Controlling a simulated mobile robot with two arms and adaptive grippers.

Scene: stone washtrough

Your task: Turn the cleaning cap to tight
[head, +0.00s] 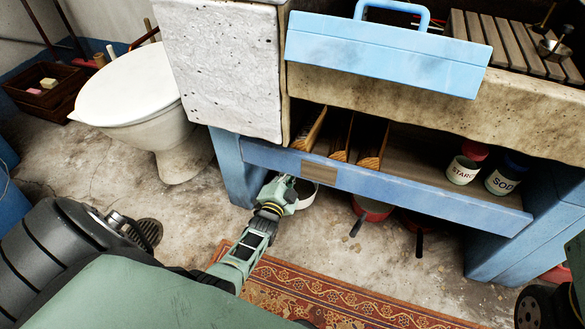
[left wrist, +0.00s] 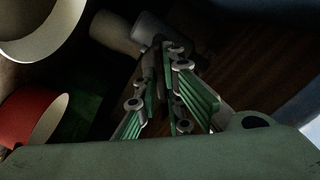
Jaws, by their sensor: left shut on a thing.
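My left gripper (head: 284,188) reaches under the shelf of the blue washtrough stand. In the left wrist view its green-padded fingers (left wrist: 160,55) close in towards each other on something dark and narrow. Pale grey cylindrical pieces (left wrist: 118,32), like pipe, lie just beyond the fingertips. The cleaning cap cannot be made out clearly; the thing between the fingers seems to be part of it, in deep shadow. In the head view the shelf hides that spot. My right gripper does not show.
A pale round vessel (head: 307,195) and a red pan (head: 372,208) stand under the shelf close to my left gripper. The shelf's blue front edge (head: 400,189) runs above my arm. A patterned rug (head: 330,297) lies in front; a toilet (head: 140,95) stands left.

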